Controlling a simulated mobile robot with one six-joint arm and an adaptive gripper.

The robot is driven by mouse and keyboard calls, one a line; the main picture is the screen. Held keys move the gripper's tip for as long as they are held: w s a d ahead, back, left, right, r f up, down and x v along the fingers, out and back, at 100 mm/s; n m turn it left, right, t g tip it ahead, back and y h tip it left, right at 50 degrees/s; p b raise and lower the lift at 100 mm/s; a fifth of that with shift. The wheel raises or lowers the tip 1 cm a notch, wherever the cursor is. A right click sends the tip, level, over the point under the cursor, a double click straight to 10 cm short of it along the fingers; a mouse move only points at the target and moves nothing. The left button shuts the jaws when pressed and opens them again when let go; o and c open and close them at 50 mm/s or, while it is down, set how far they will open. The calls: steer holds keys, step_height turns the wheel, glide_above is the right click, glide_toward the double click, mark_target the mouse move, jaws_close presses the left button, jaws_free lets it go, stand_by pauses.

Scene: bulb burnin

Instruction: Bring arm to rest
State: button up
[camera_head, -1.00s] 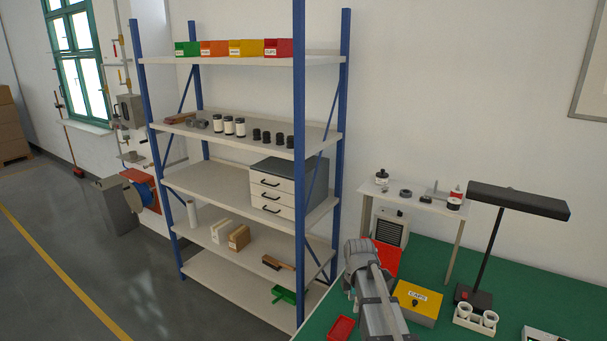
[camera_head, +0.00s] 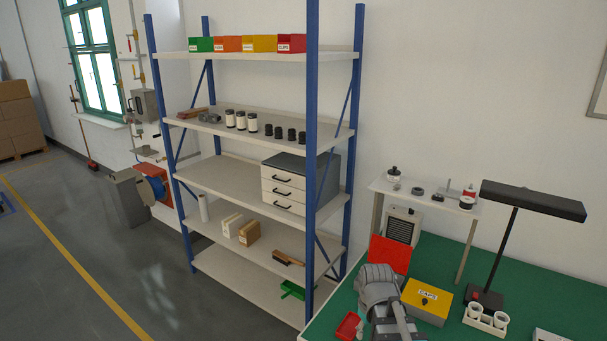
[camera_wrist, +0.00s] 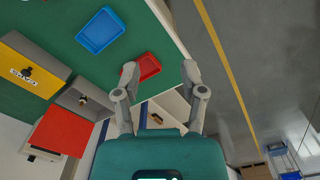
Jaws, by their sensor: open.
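My gripper (camera_wrist: 160,78) shows in the wrist view with its two fingers spread wide and nothing between them. It hangs over the edge of the green workbench, with the floor and shelf side beyond. In the head view part of my arm (camera_head: 382,295) is at the bottom, over the left end of the green workbench (camera_head: 550,290); the fingers cannot be made out there.
Beside my arm are a yellow box labelled CAPS (camera_head: 427,299), a red tray (camera_head: 348,327) and a black lamp (camera_head: 510,230). A blue tray (camera_wrist: 100,31) lies on the bench in the wrist view. A blue-post shelf (camera_head: 312,170) stands close left.

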steer(key=s+m, duration=0.3)
steer(key=m, duration=0.1)
steer(key=shift+s+m, duration=0.25)
steer(key=shift+m, duration=0.05)
stand_by(1.2)
